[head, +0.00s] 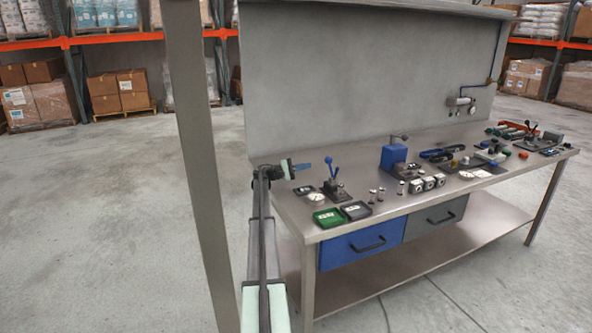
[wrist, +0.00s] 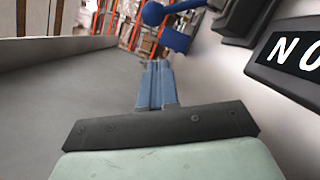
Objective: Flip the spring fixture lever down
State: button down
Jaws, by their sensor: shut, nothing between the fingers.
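The spring fixture (head: 337,191) stands near the left end of the steel bench, on a dark plate. Its blue lever (head: 334,173) stands up, a little tilted, with a round knob at its upper end. In the wrist view the lever's blue ball knob (wrist: 152,13) is at the top, beyond my fingertips. My gripper (head: 309,166) is just left of the lever, above the bench's left end. Its blue fingers (wrist: 157,66) are together with nothing between them. I cannot tell the exact gap between fingers and knob.
A round gauge (head: 316,197), a green tray (head: 329,217) and a black tray (head: 356,210) lie in front of the fixture. A blue block device (head: 393,157) stands farther right. A grey back panel (head: 370,70) rises behind. A black sign (wrist: 292,55) shows at right in the wrist view.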

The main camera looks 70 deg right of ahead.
jog(key=x, duration=0.3)
jog(key=shift+s+a+r, duration=0.25)
jog(key=shift+s+r, duration=0.2)
jog(key=shift+s, duration=0.35)
jog(key=shift+s+a+r, duration=0.25)
jog(key=shift+s+r, duration=0.2)
jog(key=shift+s, duration=0.3)
jog(key=shift+s+a+r+m, duration=0.15)
jog(key=shift+r+m, duration=0.15)
jog(key=shift+m, duration=0.2)
jog(key=s+a+r+m+t+y, duration=0.1)
jog(key=s+a+r+m+t, duration=0.2)
jog(key=s+a+m, duration=0.3)
jog(key=m, duration=0.5)
jog(key=shift+s+a+m+y, duration=0.3)
jog(key=shift+s+a+y, duration=0.1)
jog(key=shift+s+a, duration=0.1)
